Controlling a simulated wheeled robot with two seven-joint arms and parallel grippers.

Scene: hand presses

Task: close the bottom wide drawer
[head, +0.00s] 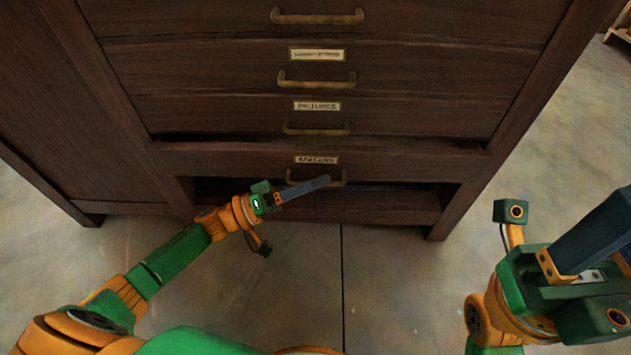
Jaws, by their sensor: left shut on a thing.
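The bottom wide drawer (230,160) is the lowest drawer front of a dark brown wooden cabinet. It stands out a little from the cabinet, with a dark gap along its top edge. It has a brass-framed label and a brass handle (340,183). My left gripper (322,183) reaches in from the left and is shut on this handle. Its fingers cover part of the handle. My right gripper (598,232) is at the lower right, well away from the cabinet. Its fingers run out of the picture, so its opening is unclear.
Several shut drawers with brass handles lie above, such as the one just above (420,116). A plain side panel (50,120) and cabinet feet flank the drawer. The concrete floor (300,265) in front is clear.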

